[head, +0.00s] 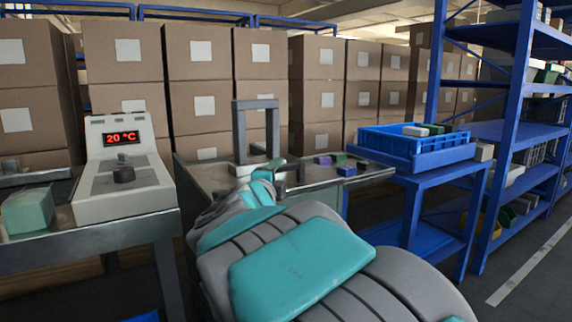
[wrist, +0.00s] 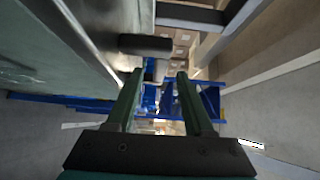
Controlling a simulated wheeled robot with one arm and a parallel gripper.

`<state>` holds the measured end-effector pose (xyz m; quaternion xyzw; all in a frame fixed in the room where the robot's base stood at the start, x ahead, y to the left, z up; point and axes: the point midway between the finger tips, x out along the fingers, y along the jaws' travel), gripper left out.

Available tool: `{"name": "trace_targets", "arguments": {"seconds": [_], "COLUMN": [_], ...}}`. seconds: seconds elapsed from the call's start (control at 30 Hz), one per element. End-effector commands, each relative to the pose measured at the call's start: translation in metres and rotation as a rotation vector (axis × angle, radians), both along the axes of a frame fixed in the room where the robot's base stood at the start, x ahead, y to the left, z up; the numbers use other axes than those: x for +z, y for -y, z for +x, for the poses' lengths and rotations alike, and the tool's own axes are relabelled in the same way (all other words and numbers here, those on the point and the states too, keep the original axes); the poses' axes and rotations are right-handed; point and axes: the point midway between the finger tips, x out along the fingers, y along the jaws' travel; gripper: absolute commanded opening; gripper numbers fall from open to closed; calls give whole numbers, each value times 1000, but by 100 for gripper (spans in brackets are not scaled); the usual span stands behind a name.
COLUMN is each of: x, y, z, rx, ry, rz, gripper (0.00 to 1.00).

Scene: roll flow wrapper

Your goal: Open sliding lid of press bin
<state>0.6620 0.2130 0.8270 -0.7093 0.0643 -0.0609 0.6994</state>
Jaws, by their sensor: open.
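My gripper (wrist: 160,76) is open in the wrist view, with two parallel dark green fingers and nothing between them. A dark, rounded bar like a handle (wrist: 146,44) sticks out from a grey-green metal face (wrist: 60,60), just beyond and slightly left of the fingertips. The fingers look apart from it. I cannot tell for sure whether this bar belongs to the press bin's lid. In the head view my arm reaches to the metal bench (head: 205,178) with a grey upright frame (head: 241,140); the arm hides the gripper's fingers and part of the bench front.
A sealing machine (head: 122,180) showing "20 °C" stands at left beside a green block (head: 27,210). Small coloured blocks lie on the bench. A blue crate (head: 414,145) sits on a blue stand at right, near blue shelving (head: 510,130). Stacked cartons (head: 200,105) fill the back.

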Motion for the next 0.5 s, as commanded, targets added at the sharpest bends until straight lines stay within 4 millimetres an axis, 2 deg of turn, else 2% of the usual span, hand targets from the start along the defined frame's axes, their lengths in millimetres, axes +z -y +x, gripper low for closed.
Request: {"name": "trace_targets", "arguments": {"seconds": [0.17, 0.5], "x": [-1, -1], "y": [2, 12], "z": [7, 55], "rx": [-19, -17], "ry": [7, 6], "rz": [17, 15], "gripper": [52, 52]}}
